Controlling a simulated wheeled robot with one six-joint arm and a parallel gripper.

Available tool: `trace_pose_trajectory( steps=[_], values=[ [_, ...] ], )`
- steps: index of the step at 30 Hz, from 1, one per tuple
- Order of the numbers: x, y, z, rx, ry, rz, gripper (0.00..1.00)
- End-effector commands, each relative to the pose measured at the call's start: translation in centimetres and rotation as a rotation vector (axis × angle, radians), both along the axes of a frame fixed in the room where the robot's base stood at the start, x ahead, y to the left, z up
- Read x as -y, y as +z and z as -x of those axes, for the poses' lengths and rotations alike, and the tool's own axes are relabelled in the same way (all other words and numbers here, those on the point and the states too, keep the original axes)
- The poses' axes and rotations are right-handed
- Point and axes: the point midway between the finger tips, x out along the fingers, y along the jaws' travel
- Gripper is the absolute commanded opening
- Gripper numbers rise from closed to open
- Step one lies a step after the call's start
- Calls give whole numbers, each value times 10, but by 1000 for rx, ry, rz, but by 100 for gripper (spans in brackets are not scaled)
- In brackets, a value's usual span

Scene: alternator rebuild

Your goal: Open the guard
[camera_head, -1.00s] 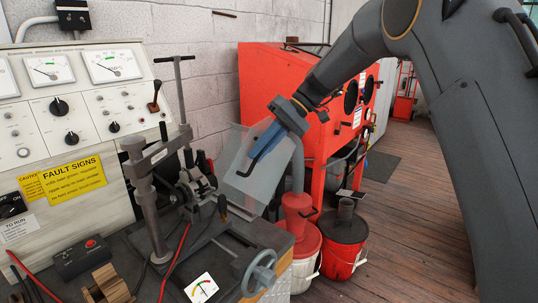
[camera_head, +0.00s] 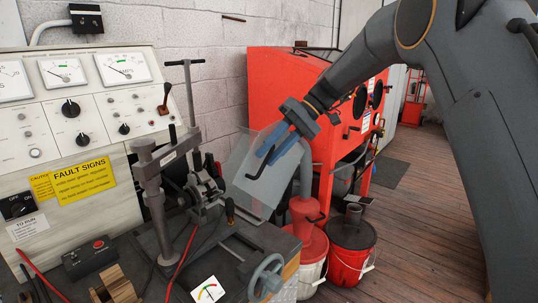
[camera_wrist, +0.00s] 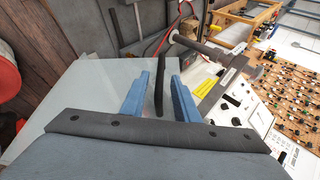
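The guard (camera_head: 246,195) is a clear, see-through panel on the right side of the bench machine. It leans outward to the right, away from the clamp and vise parts. Its black bent handle (camera_head: 256,170) sticks up from the panel. My gripper (camera_head: 268,156) is at the handle with its two blue fingers spread. In the wrist view the black handle (camera_wrist: 159,85) stands between the open fingers (camera_wrist: 160,92), with gaps on both sides. The pale guard panel (camera_wrist: 75,90) lies beneath and to the left there. The guard's hinge is not clear to see.
A panel with dials and a yellow fault sign (camera_head: 83,181) stands at left. A metal stand with a T-handle (camera_head: 188,100) rises beside the guard. A red cabinet (camera_head: 285,90) stands behind my gripper.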

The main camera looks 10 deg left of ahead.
Motion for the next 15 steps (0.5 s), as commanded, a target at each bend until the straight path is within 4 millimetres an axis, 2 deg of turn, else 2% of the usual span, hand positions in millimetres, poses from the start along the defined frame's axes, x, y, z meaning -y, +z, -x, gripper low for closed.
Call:
trace_pose_trajectory(
  steps=[9, 15],
  values=[
    [31, 33, -19, 2, -2, 0, 28],
    [42, 47, -25, 0, 0, 0, 28]
  ],
)
